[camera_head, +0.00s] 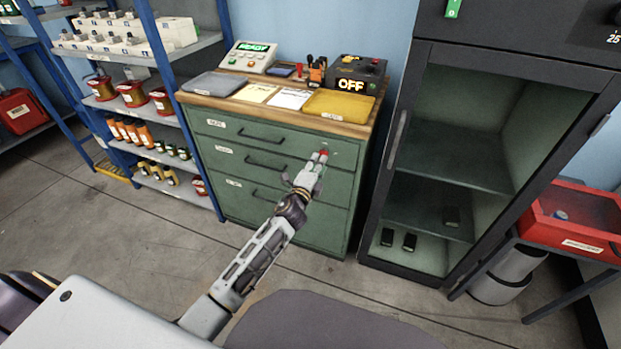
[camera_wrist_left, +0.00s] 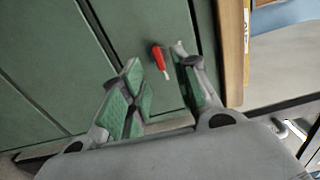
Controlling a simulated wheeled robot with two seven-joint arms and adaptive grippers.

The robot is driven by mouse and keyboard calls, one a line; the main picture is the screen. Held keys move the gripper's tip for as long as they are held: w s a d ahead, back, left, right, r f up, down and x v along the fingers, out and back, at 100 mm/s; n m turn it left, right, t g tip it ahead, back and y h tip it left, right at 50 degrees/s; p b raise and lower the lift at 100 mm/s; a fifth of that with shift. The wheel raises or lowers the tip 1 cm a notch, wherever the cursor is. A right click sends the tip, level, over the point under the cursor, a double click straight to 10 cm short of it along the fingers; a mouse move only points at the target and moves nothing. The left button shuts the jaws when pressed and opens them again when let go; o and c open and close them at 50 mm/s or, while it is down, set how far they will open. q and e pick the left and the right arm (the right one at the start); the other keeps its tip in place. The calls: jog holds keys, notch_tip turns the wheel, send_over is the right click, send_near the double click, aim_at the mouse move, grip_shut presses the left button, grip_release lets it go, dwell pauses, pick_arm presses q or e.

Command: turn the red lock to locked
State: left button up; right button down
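The red lock (camera_wrist_left: 160,57) is a small red lever on the upper right of the green drawer cabinet's front. It also shows in the head view (camera_head: 323,153), partly hidden by my gripper. In the wrist view it lies tilted, with a pale tip at its lower end. My left gripper (camera_wrist_left: 155,75) is open, with its green-padded fingers on either side of the lock in that view. I cannot tell whether a finger touches it. The green cabinet (camera_head: 225,184) has its drawers shut. My right gripper is not in view.
A dark glass-fronted cabinet (camera_head: 401,150) stands close on the right. A blue shelf rack (camera_head: 157,50) stands on the left. The floor in front is clear.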

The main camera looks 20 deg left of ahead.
pick_arm(q)
jog(key=s, duration=0.6)
jog(key=shift+s+a, duration=0.15)
jog(key=shift+s, duration=0.25)
jog(key=shift+r, duration=0.1)
dwell(0.5)
